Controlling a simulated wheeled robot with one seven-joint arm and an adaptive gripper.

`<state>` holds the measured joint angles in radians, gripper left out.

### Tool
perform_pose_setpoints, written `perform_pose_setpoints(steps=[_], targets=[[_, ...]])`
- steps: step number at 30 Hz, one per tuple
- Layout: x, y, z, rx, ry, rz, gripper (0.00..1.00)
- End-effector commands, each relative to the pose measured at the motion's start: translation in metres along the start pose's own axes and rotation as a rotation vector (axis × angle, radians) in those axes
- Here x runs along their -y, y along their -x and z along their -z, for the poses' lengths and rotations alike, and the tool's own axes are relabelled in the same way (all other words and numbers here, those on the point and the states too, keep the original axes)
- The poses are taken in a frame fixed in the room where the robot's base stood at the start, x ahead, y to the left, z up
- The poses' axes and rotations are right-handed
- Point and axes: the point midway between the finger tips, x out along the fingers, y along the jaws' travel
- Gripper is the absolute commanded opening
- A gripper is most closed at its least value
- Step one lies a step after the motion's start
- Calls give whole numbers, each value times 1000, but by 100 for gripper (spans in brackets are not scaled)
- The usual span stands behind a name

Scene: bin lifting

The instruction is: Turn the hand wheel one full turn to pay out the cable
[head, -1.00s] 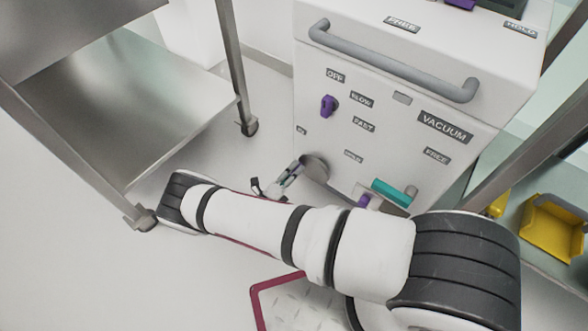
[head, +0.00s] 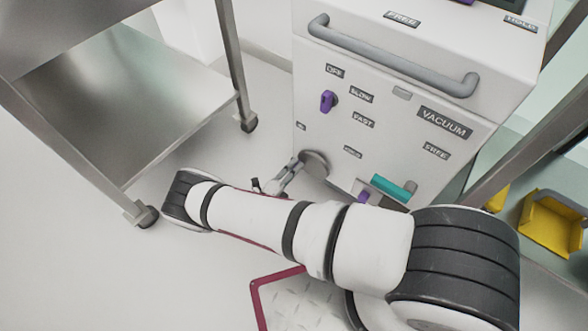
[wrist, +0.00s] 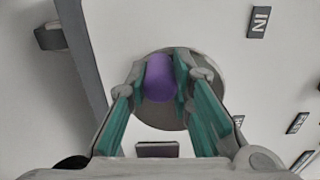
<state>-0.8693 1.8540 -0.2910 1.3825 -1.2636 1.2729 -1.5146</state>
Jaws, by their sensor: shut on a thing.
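The hand wheel is a grey round disc (head: 315,164) low on the front of the white machine. In the wrist view the disc (wrist: 203,62) lies behind the fingers, with a purple knob (wrist: 160,78) on it. My gripper (head: 293,169) is at the left side of the disc in the head view. In the wrist view my gripper (wrist: 160,75) has its two teal-padded fingers on either side of the purple knob, closed on it. The knob is hidden in the head view.
The white machine (head: 390,110) has a grey bar handle (head: 390,58), a purple selector (head: 327,101) and a teal handle (head: 393,187) right of the wheel. A steel shelf cart (head: 120,100) stands at left. A yellow bin (head: 552,225) is at right.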

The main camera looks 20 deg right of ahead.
Motion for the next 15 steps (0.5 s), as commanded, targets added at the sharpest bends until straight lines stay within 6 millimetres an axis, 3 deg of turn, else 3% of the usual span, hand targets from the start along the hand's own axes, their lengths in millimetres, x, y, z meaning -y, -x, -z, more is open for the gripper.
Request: perform_pose_setpoints(steps=[1, 3, 15], targets=[[-1, 1, 0, 0, 0, -3, 25], [-1, 1, 0, 0, 0, -2, 41], [0, 6, 0, 1, -1, -1, 41]])
